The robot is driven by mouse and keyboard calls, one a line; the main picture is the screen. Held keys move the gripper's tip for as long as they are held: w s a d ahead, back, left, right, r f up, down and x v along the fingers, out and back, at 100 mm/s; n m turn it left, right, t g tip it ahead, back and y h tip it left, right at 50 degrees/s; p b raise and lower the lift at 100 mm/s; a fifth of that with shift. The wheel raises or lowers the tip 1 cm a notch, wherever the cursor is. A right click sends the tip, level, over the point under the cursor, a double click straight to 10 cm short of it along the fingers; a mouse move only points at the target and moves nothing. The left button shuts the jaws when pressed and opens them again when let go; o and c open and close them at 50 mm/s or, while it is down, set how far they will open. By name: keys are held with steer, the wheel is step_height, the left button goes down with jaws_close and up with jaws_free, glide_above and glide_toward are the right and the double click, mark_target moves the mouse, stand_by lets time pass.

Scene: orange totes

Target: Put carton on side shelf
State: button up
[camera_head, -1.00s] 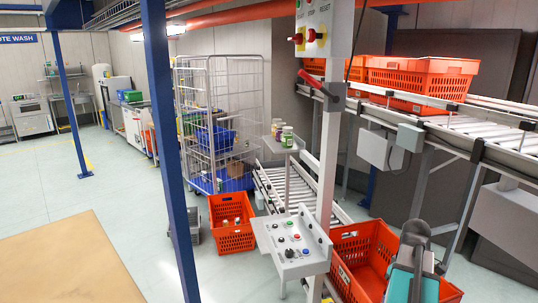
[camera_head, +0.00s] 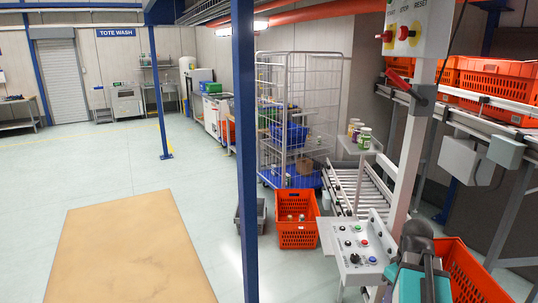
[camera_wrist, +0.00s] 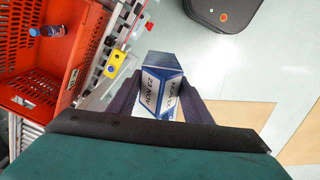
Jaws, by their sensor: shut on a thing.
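A blue and white carton (camera_wrist: 163,76) with dark lettering is in the wrist view. My gripper (camera_wrist: 163,92) is shut on it, with one dark finger on each side; the carton's lower end is partly hidden between the fingers. In the head view my teal and dark arm is at the lower right, and the carton cannot be made out there. A small grey shelf (camera_head: 352,142) holding several jars (camera_head: 361,134) stands beside the roller conveyor, well apart from my arm.
A grey control panel (camera_head: 352,246) and post stand close left of my arm. An orange tote (camera_head: 472,272) is just right of it, another orange tote (camera_head: 297,232) on the floor. A blue post (camera_head: 245,150) crosses the view. Floor at left is clear around a tan mat (camera_head: 135,250).

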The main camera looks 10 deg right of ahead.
steer(key=w+a+r+n, duration=0.1)
steer(key=w+a+r, duration=0.1)
steer(key=w+a, duration=0.9)
steer(key=w+a+r+n, duration=0.15)
steer(key=w+a, duration=0.45)
steer(key=a, duration=1.1)
step_height(320, 180, down, 22)
steer(key=b, duration=2.2)
steer(key=shift+s+d+r, duration=0.15)
steer(key=shift+d, duration=0.05)
steer(key=shift+d+r, duration=0.1)
